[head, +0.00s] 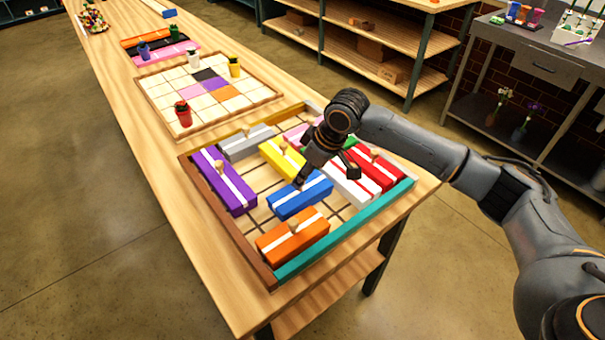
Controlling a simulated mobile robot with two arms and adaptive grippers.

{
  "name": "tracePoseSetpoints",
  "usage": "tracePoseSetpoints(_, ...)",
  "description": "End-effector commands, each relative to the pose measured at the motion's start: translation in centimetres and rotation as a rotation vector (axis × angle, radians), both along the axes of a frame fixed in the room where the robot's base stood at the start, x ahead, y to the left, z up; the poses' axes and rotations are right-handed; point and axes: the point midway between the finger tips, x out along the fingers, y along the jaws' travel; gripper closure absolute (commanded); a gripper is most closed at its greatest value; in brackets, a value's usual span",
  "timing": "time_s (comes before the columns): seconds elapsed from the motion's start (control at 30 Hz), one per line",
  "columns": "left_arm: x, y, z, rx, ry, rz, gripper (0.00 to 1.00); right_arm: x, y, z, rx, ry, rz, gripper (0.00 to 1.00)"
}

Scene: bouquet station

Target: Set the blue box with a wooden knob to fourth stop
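The blue box (299,203) with a white stripe lies in a shallow framed tray (333,237) on the long wooden table. Its wooden knob is not visible; my gripper covers part of its top. My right gripper (326,175) comes in from the right and hangs over the far end of the blue box. Its two fingers look spread apart, with nothing seen held. I cannot tell whether a finger touches the box. My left gripper is not in view.
Around the blue box lie a yellow box (277,158), white box (345,188), purple box (234,193) and orange box (305,240). Red (383,176) and grey (241,147) boxes sit farther out. Bare tray floor shows left of the blue box. A grid board (150,84) with small pots stands behind.

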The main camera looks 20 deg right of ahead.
Motion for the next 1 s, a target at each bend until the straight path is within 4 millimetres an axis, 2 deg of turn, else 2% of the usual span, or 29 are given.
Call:
tracePoseSetpoints(0.07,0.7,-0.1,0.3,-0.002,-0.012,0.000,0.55,0.3,0.2,-0.8,0.000,0.001,-0.001,0.55)
tracePoseSetpoints(0.17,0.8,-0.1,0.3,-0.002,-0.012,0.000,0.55,0.5,0.4,-1.5,0.000,0.000,0.000,0.55)
tracePoseSetpoints(0.5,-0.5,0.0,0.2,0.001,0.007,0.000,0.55,0.6,0.5,-1.8,0.000,-0.002,0.001,0.55)
tracePoseSetpoints(0.7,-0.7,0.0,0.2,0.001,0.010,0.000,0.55,0.6,0.5,-1.8,0.000,-0.002,0.001,0.96)
tracePoseSetpoints(0.73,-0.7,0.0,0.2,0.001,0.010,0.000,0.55,0.6,0.5,-1.8,0.000,-0.002,0.001,1.00)
tracePoseSetpoints(1.0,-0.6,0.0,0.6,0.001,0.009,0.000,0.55,0.4,1.0,-1.7,0.000,0.000,0.002,1.00)
